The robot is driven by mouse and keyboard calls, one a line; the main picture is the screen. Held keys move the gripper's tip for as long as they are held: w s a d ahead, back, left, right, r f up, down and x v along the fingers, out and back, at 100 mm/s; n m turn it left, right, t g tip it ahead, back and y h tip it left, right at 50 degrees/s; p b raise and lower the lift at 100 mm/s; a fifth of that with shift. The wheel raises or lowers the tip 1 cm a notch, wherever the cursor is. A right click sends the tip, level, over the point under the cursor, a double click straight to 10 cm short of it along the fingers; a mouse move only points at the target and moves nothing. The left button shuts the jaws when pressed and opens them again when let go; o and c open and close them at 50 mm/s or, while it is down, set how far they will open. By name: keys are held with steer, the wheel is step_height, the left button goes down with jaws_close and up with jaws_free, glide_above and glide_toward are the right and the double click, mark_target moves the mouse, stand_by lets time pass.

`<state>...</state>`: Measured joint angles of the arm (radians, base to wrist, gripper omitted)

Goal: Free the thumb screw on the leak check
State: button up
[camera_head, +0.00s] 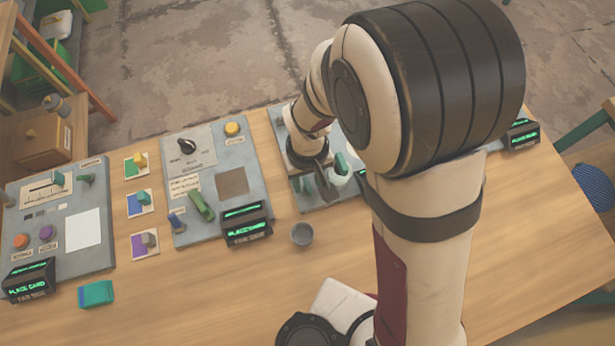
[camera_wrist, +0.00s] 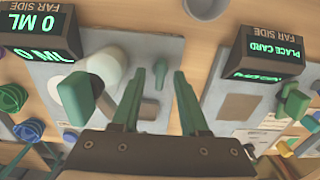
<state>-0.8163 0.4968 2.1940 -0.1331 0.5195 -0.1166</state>
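My gripper (camera_wrist: 160,76) is open, its two green fingers apart, over a grey panel (camera_wrist: 150,112) that carries a white cylinder (camera_wrist: 108,66). A small dark green upright part (camera_wrist: 160,73) shows between the fingertips; I cannot tell whether they touch it. A larger green handle (camera_wrist: 75,97) stands beside the cylinder. I cannot tell which part is the thumb screw. In the head view my gripper (camera_head: 322,188) is low over the panel, which my arm largely hides.
A "0 ML" display (camera_wrist: 40,32) stands by this panel. A neighbouring panel (camera_head: 215,150) has a black knob, green handle and "PLACE CARD" display (camera_head: 246,224). A grey cup (camera_head: 302,234) stands near the front. Another panel (camera_head: 95,255) is far left.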

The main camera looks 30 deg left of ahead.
mark_target(308, 184)
step_height(308, 184, up, 16)
stand_by(0.5)
steer(key=shift+f, duration=0.1)
